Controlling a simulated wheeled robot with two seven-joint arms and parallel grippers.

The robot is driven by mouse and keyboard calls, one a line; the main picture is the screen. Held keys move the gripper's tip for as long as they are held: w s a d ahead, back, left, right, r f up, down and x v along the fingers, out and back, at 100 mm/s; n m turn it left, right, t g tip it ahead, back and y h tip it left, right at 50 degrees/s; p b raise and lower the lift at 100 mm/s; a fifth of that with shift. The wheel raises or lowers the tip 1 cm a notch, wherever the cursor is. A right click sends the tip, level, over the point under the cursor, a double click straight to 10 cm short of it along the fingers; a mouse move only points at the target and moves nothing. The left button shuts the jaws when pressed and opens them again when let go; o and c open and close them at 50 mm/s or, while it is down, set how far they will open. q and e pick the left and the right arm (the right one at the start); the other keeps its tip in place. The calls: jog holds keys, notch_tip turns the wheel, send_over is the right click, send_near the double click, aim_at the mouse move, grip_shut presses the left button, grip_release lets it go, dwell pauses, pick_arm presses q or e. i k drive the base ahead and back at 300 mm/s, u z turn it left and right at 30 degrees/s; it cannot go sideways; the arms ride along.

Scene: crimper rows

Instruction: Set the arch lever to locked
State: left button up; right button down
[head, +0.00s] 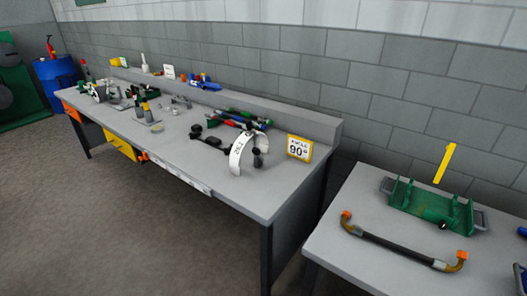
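A white arch-shaped band (238,154) with dark lettering too small to read stands near the right end of the long workbench. Dark knobs and a dark bar (208,140) are beside it, and a dark knobbed part (257,158) stands within the arch's right side. Which of these is the arch lever, and its setting, I cannot tell. A yellow-framed sign (299,148) just right of it appears to read "FULL 90°". Neither my left nor my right gripper is in view.
The long grey workbench (216,195) holds several tools toward its far left end. A separate table (345,245) at right carries a green fixture (432,206), an upright yellow bar (444,164) and a dark hose (395,246) with orange ends. The floor in front is clear.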

aim_at(256, 150)
jog(key=u, duration=0.6)
jog(key=i, duration=1.1)
jog(key=z, duration=0.15)
